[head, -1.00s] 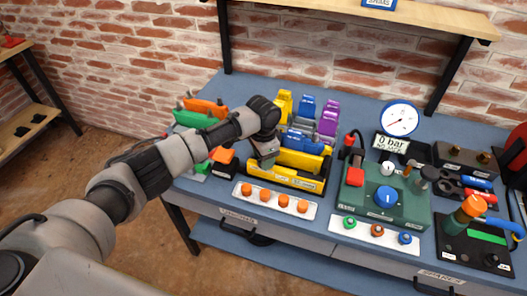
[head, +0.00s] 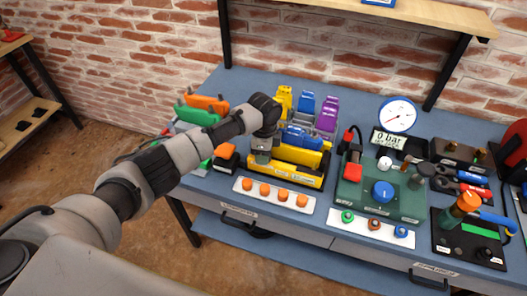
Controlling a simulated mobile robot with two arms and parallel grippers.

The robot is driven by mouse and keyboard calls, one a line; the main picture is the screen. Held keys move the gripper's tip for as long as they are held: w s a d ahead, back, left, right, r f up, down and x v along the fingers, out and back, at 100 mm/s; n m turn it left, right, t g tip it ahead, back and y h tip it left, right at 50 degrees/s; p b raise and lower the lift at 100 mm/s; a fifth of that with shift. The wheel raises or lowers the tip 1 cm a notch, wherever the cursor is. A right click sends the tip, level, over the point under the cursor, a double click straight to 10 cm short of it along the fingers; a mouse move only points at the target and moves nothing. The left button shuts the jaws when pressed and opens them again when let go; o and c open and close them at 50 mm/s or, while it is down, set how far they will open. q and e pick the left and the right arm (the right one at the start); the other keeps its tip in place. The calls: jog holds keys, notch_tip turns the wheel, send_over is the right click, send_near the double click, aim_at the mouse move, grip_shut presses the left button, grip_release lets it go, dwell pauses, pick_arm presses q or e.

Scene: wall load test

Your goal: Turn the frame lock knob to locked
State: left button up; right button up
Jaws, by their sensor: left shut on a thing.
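A yellow and black frame (head: 297,178) stands on the blue bench in the head view, with yellow and blue modules in it. My left gripper (head: 261,157) points down at the left end of this frame. It is shut on what seems to be the frame lock knob, which the gripper and wrist hide. I cannot read the knob's position. My right gripper is out of view.
A white strip with orange knobs (head: 246,184) lies in front of the frame. A green pump box (head: 408,203) with a blue dial and a round gauge (head: 398,115) stand to the right. Orange and green modules (head: 196,116) are at the left, and yellow, blue and purple ones (head: 305,105) behind.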

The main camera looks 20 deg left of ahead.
pick_arm(q)
jog(key=shift+d, duration=0.1)
dwell(0.3)
jog(key=o, duration=0.9)
notch_tip(320, 180, up, 11)
jog(key=shift+w+f+b, duration=0.1)
jog(key=shift+w+b, duration=0.05)
jog(key=shift+b, duration=0.55)
